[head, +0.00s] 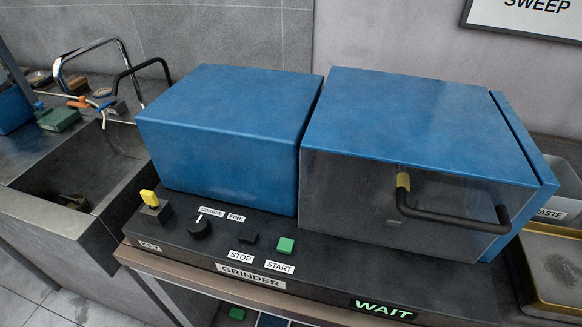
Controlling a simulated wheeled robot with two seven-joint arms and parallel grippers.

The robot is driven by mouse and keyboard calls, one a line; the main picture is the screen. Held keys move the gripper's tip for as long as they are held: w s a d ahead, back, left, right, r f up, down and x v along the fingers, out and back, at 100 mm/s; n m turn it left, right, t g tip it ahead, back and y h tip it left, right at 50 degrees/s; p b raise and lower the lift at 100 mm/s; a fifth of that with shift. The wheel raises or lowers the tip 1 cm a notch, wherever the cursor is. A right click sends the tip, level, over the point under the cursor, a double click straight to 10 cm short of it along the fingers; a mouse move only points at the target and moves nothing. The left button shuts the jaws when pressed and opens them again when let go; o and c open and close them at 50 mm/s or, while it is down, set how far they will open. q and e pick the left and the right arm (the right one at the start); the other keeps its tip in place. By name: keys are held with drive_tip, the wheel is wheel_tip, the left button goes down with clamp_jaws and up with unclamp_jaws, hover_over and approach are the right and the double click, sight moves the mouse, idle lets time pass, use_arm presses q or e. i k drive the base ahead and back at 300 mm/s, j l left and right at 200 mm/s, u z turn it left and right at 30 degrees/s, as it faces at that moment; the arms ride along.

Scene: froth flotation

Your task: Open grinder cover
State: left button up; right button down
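The grinder (225,115) is a machine with two blue boxes on a dark base. The right box has a dark see-through front cover (345,195) with a black bar handle (455,220) and a small yellow piece (403,182) at the handle's left end. The cover looks closed. The base carries a yellow key (149,198), a black knob (200,228), a black stop button (249,238) and a green start button (286,245). A lit green WAIT sign (383,308) shows at the front. Neither gripper is in view.
A waste bin (558,195) and a yellow-rimmed tray (555,265) stand close at the right. A wall sign hangs at the upper right.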

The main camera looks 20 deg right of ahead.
sight(442, 126)
drive_tip(key=k+z, duration=0.15)
drive_tip(key=z, duration=0.25)
drive_tip(key=k+z, duration=0.15)
drive_tip(key=z, duration=0.2)
drive_tip(key=k+l+z, duration=0.1)
drive_tip(key=z, duration=0.3)
